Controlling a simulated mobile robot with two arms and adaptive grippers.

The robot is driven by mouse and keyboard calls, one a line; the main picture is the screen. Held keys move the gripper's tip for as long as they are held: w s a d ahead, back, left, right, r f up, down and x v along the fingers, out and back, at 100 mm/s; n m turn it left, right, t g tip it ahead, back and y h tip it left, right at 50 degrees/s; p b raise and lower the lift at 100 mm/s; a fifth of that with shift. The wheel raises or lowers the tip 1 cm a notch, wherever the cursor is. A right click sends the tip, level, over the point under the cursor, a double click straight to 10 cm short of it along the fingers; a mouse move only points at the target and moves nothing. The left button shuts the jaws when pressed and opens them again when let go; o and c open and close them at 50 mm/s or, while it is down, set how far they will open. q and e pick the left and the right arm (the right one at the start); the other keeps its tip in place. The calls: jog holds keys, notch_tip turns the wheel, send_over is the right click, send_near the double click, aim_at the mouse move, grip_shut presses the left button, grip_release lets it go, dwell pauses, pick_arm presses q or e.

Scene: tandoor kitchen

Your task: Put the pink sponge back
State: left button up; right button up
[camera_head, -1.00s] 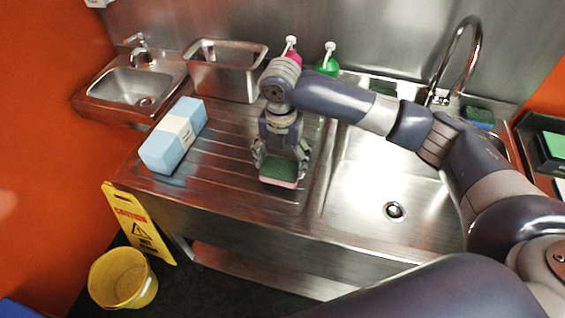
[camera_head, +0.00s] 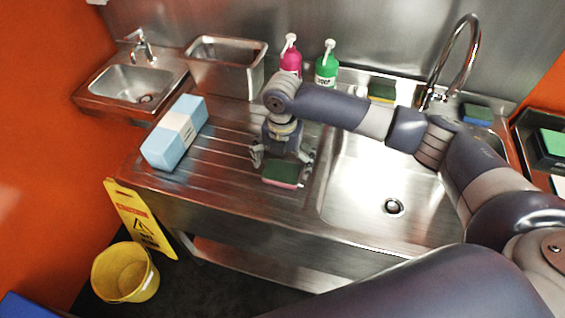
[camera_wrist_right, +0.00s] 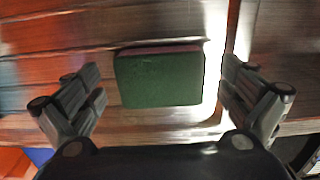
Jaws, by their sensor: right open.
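The pink sponge (camera_head: 284,174) has a green top and a pink lower layer. It lies on the ribbed steel drainboard (camera_head: 225,172) near its front edge, left of the large sink basin. In the right wrist view the sponge (camera_wrist_right: 160,78) shows its green face, with a gap to the finger on each side. My right gripper (camera_head: 281,157) is open and empty, just behind and above the sponge; its spread fingers also show in the right wrist view (camera_wrist_right: 160,92). My left gripper is not in view.
A blue-and-white box (camera_head: 175,134) lies left on the drainboard. Pink (camera_head: 290,60) and green (camera_head: 327,68) pump bottles stand behind my right arm. Other sponges sit behind the basin (camera_head: 382,92) and by the faucet (camera_head: 478,113). A bucket (camera_head: 125,272) and caution sign (camera_head: 140,217) stand on the floor.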

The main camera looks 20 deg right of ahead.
aim_at(282, 168)
jog(key=shift+r, duration=0.1)
notch_tip(282, 168, up, 12)
jog(key=b, duration=0.2)
jog(key=shift+b, duration=0.4)
